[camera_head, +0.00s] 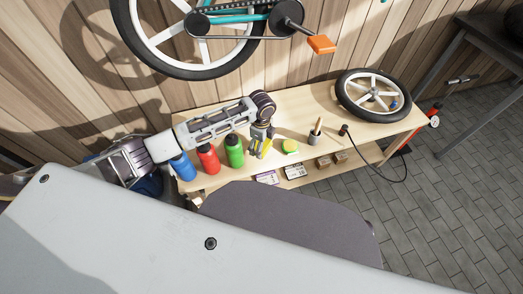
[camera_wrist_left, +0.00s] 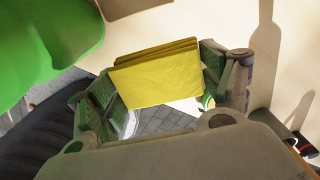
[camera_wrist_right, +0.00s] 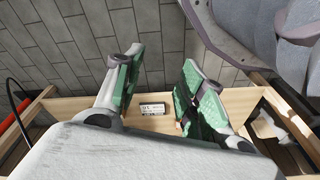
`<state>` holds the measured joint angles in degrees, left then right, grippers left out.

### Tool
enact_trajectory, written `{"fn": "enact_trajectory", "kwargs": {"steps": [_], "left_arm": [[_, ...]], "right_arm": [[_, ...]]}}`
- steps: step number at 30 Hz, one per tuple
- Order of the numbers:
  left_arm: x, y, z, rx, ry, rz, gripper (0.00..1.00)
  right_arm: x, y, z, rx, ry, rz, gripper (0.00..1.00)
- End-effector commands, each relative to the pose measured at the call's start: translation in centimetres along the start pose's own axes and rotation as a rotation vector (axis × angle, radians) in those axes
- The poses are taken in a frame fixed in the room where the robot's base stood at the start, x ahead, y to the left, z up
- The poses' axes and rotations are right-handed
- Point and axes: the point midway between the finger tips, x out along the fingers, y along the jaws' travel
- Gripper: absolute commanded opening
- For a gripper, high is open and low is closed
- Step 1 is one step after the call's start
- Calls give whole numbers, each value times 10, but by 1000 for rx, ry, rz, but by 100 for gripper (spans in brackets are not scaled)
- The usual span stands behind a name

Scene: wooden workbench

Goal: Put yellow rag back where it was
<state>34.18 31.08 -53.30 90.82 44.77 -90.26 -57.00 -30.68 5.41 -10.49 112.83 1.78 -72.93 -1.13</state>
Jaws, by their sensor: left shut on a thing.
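The folded yellow rag (camera_wrist_left: 155,80) is between the fingers of my left gripper (camera_wrist_left: 158,88) in the left wrist view. My left gripper is shut on it. In the head view, the rag (camera_head: 266,147) is a small yellow patch at my left gripper (camera_head: 259,149), near the bench's front edge, just right of the green bottle. Whether the rag touches the bench top is unclear. My right gripper (camera_wrist_right: 162,80) is open and empty in the right wrist view, above a lower shelf with a small labelled box (camera_wrist_right: 152,109). It is not visible in the head view.
The bench's middle back is clear.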

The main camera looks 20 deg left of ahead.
Motion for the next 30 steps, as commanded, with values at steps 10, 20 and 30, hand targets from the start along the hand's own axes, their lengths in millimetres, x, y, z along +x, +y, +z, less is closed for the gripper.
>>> {"fn": "enact_trajectory", "kwargs": {"steps": [10, 20, 30], "left_arm": [[1, 0, 0, 0, 0, -1, 61], [29, 0, 0, 0, 0, 0, 61], [38, 0, 0, 1, 0, -2, 61]], "right_arm": [[-1, 0, 0, -1, 0, 0, 40], [-9, -2, -4, -2, 8, -5, 40], [-20, -5, -7, -3, 24, -10, 40]]}}
